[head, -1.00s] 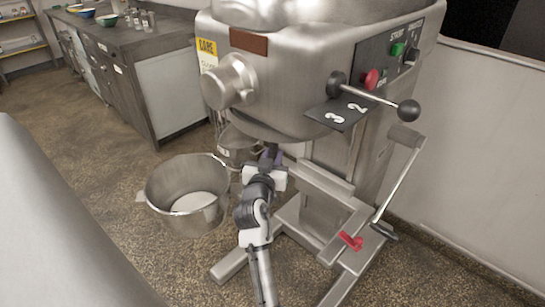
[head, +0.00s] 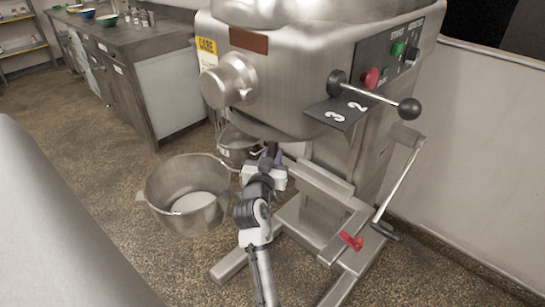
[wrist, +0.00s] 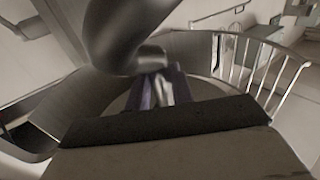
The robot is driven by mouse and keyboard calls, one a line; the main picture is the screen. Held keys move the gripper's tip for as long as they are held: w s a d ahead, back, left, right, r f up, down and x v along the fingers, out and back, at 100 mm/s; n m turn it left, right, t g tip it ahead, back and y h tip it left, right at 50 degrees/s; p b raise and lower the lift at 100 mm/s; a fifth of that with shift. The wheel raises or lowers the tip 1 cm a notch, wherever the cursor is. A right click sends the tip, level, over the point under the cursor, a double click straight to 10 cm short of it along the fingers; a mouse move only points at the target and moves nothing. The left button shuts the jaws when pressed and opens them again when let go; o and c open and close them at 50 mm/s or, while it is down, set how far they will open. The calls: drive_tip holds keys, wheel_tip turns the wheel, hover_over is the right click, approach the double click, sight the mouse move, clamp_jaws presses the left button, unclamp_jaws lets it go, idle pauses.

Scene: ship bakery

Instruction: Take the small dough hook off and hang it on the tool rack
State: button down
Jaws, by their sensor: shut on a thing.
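My gripper (head: 273,153) is under the head of the big steel mixer (head: 275,85). In the wrist view its dark fingers (wrist: 158,92) are closed on the lower end of a smooth grey curved metal piece, which looks like the small dough hook (wrist: 128,35). The hook's upper part runs out of the top of that view, so I cannot tell whether it is still joined to the mixer. In the head view the hook is hidden behind the mixer head and my arm. I cannot make out a tool rack in either view.
A large steel bowl (head: 188,207) stands on the floor left of my arm. A wire guard (wrist: 272,62) curves around on the right in the wrist view. A steel counter (head: 125,45) stands behind left.

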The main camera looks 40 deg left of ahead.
wheel_tip(320, 180, down, 5)
drive_tip(key=b, duration=0.4)
drive_tip(key=shift+f, duration=0.15)
drive_tip(key=shift+s, duration=0.1)
idle(0.4)
drive_tip(key=shift+b+v, duration=0.6)
drive_tip(key=shift+v, duration=2)
drive_tip(key=shift+d+f, duration=0.1)
drive_tip(key=shift+r+p, duration=2)
drive_tip(key=shift+r, duration=0.75)
drive_tip(key=shift+s, duration=0.15)
